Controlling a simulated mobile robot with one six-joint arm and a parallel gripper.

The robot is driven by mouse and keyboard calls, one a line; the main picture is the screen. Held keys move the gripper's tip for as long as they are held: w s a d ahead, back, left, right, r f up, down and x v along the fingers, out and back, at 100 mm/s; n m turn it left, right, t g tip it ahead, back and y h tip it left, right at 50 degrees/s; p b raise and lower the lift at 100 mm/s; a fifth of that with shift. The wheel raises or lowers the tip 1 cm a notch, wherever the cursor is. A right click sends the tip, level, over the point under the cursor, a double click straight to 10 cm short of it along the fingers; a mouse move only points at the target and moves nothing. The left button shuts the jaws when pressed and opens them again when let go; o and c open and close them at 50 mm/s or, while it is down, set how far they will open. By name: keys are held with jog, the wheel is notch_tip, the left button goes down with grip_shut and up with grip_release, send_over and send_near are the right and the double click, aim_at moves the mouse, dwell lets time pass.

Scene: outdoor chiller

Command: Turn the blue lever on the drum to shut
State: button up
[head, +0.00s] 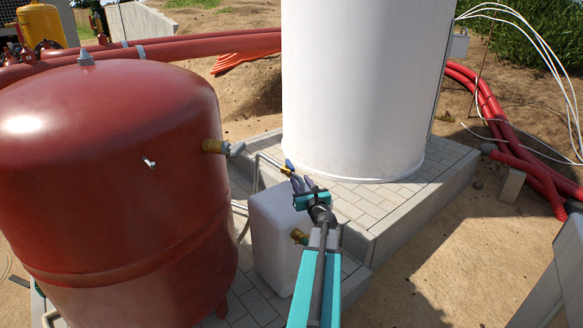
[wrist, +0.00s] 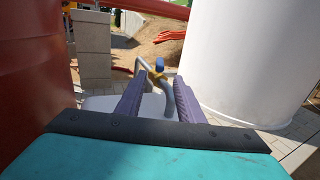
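The blue lever (head: 289,164) sits on a small brass valve (head: 286,171) in front of the large white cylinder (head: 352,85). In the wrist view, the blue lever (wrist: 159,62) stands up above the brass fitting, by a bent grey pipe (wrist: 170,95). I cannot tell which vessel the valve belongs to. My gripper (head: 301,182), with purple fingers, is just in front of the valve. In the wrist view, the fingers (wrist: 160,82) are spread apart and the lever appears between and beyond their tips. Nothing is held.
The white cylinder stands on a paved plinth (head: 385,210).

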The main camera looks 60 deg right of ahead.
aim_at(293, 169)
jog(key=shift+p+x, duration=0.45)
jog(key=shift+x, duration=6.2)
grip_shut()
jog(key=shift+a, duration=0.2)
jog(key=shift+d, duration=0.1)
